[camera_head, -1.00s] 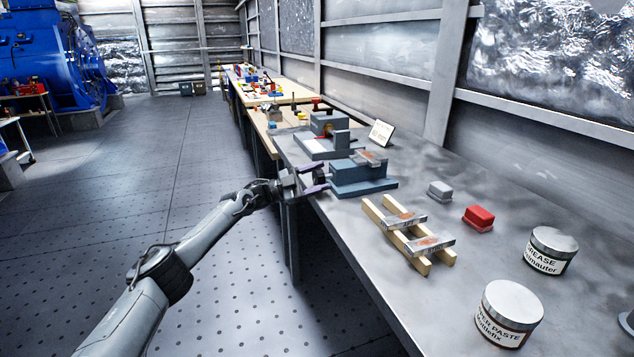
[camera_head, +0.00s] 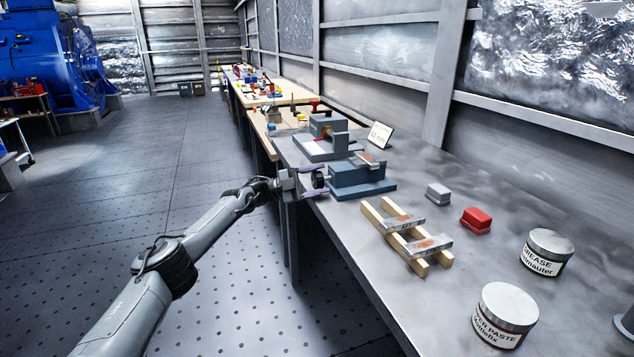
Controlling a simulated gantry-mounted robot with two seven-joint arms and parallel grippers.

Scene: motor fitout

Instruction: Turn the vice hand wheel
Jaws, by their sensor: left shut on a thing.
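The blue-grey vice (camera_head: 362,184) stands on the edge of the grey bench, with a flat metal piece (camera_head: 371,161) at its top. Its small dark hand wheel (camera_head: 318,180) faces left, out over the bench edge. My left gripper (camera_head: 314,182) reaches in from the left. Its two purple-tipped fingers lie above and below the wheel, and it is shut on the wheel. The fingers hide part of the wheel's rim. My right gripper is out of view.
Behind the vice is a grey machine block (camera_head: 325,145) and a small sign (camera_head: 380,135). Wooden rails (camera_head: 383,229) with metal plates lie in front. A grey block (camera_head: 438,193), a red block (camera_head: 475,220) and two tins (camera_head: 546,254) stand to the right. The floor left of the bench is clear.

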